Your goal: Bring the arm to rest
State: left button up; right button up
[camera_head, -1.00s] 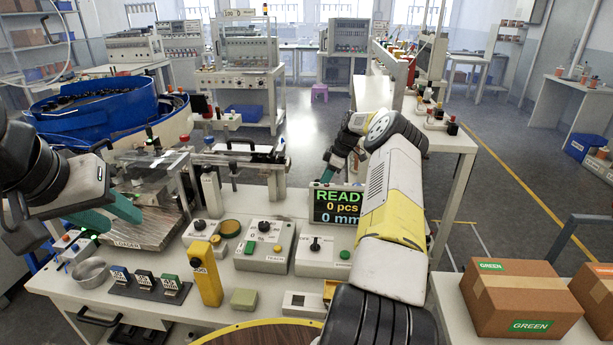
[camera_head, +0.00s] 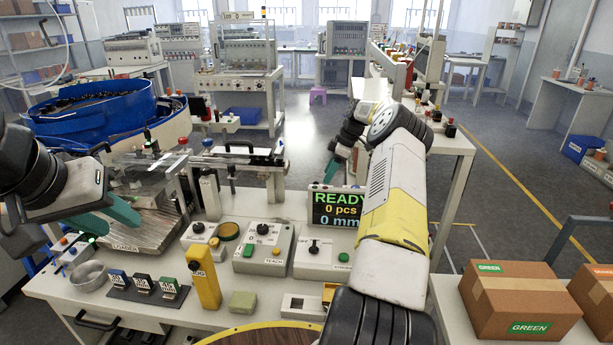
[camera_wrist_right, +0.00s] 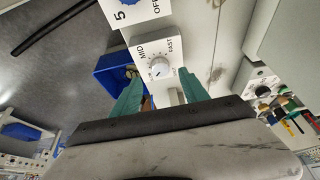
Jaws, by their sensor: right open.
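My right arm reaches over the right part of the white workbench (camera_head: 245,325) in the head view. My right gripper (camera_head: 334,170) is partly hidden behind my own wrist, behind the display. In the right wrist view my right gripper (camera_wrist_right: 160,95) has its two teal fingers spread apart with nothing held. A white dial box (camera_wrist_right: 157,68) marked MID and FAST shows beyond and between them. My left gripper (camera_head: 103,220) is at the left, above the bench near the loader's ribbed metal surface (camera_head: 150,228). Its two teal fingers are apart and look empty.
A display (camera_head: 337,206) reading READY stands beside my right forearm. A blue feeder bowl (camera_head: 90,110) is behind left; cardboard boxes (camera_head: 520,300) stand at right.

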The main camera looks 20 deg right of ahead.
jog(key=shift+v, duration=1.2)
jog(key=s+a+r+m+h, duration=0.1)
jog(key=s+a+r, duration=0.3)
jog(key=a+r, duration=0.25)
jog(key=s+a+r+m+t+h, duration=0.1)
jog(key=s+a+r, duration=0.3)
jog(key=a+r, duration=0.3)
jog(key=s+a+r+m+h, duration=0.1)
jog(key=s+a+r, duration=0.35)
jog(key=r, duration=0.45)
jog(key=s+a+r+m+t, duration=0.1)
jog(key=s+a+r+m, duration=0.15)
jog(key=s, duration=0.35)
jog(key=s+a+r+m, duration=0.2)
jog(key=s+a, duration=0.1)
jog(key=s, duration=0.4)
jog(key=s+a+f+m+t, duration=0.1)
jog(key=s+f+m, duration=0.1)
jog(key=s, duration=0.6)
jog(key=s+a+f+m+t+y, duration=0.1)
jog(key=s+f+m, duration=0.1)
jog(key=s, duration=0.6)
jog(key=shift+s+a+f+m, duration=0.2)
jog(key=shift+a+f+m, duration=0.15)
jog(key=shift+a+f, duration=0.05)
